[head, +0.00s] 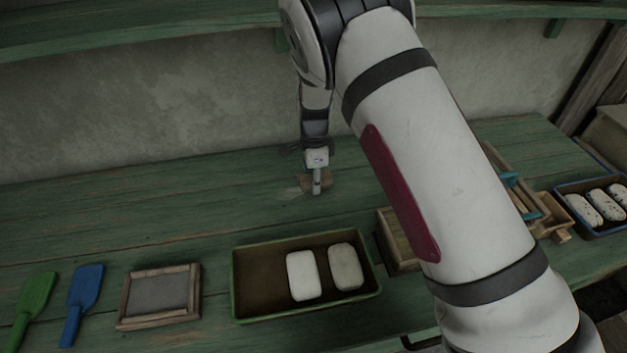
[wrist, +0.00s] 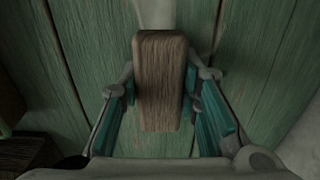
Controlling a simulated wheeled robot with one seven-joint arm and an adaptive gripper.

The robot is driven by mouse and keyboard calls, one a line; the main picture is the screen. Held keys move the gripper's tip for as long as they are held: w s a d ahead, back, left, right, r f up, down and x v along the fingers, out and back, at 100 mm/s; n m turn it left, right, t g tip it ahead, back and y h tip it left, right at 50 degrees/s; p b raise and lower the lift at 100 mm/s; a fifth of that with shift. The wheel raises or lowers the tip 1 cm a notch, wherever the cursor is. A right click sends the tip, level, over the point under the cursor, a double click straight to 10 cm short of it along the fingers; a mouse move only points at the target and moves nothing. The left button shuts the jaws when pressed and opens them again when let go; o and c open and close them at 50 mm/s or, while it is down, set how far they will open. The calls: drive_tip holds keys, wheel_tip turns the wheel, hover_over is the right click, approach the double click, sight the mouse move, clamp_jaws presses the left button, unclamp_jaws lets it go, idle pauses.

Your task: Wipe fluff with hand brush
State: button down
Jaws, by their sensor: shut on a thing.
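My gripper (head: 317,188) is over the green bench, toward the wall, pointing down. It is shut on the hand brush, a brown wooden block (wrist: 160,75) that shows between the two teal-padded fingers in the wrist view. In the head view a brown part of the brush (head: 328,182) shows beside the finger, low at the bench top. The bristles are hidden. A pale, faint patch that looks like fluff (head: 288,193) lies on the boards just left of the brush.
A green-rimmed tray (head: 262,316) with two pale blocks stands at the front. A framed grey panel (head: 160,294), a blue scoop (head: 84,290) and a green scoop (head: 37,293) lie left. A blue tray (head: 574,184) sits far right.

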drive_tip(key=shift+a+r+p, duration=0.15)
drive_tip(key=shift+r+p, duration=0.7)
drive_tip(key=shift+r, duration=2.05)
drive_tip(key=shift+r, duration=0.1)
drive_tip(key=shift+r+p, duration=0.45)
drive_tip(key=shift+r, duration=0.95)
drive_tip(key=shift+w+r, duration=0.15)
drive_tip(key=shift+w, duration=0.1)
